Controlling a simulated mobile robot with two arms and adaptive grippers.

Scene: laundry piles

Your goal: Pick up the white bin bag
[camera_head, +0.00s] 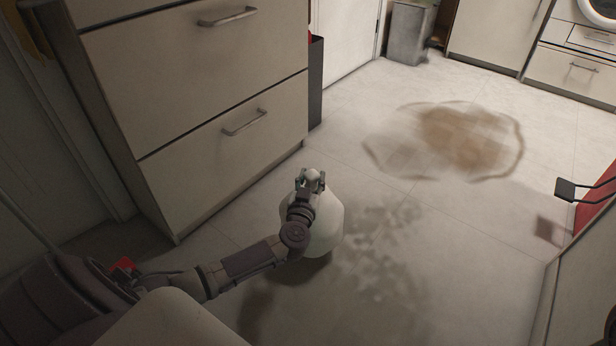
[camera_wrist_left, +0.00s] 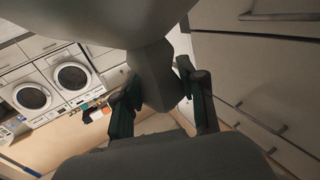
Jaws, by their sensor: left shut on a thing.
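The white bin bag (camera_head: 329,219) is a pale rounded bag beside the drawer cabinet in the head view. My left gripper (camera_head: 311,178) is shut on its narrow top. In the left wrist view the bag (camera_wrist_left: 100,20) looks grey and fills the top of the picture. Its neck runs between the two fingers of my left gripper (camera_wrist_left: 160,90). The bag's lower side is partly hidden by my arm in the head view, and I cannot tell whether it touches the floor. My right gripper is not in view.
A drawer cabinet (camera_head: 190,90) stands close on the left. A brown stain (camera_head: 465,138) marks the tiled floor ahead. A grey bin (camera_head: 408,32) stands at the back. A red object (camera_head: 597,200) and a pale cabinet edge are at the right. Floor between is open.

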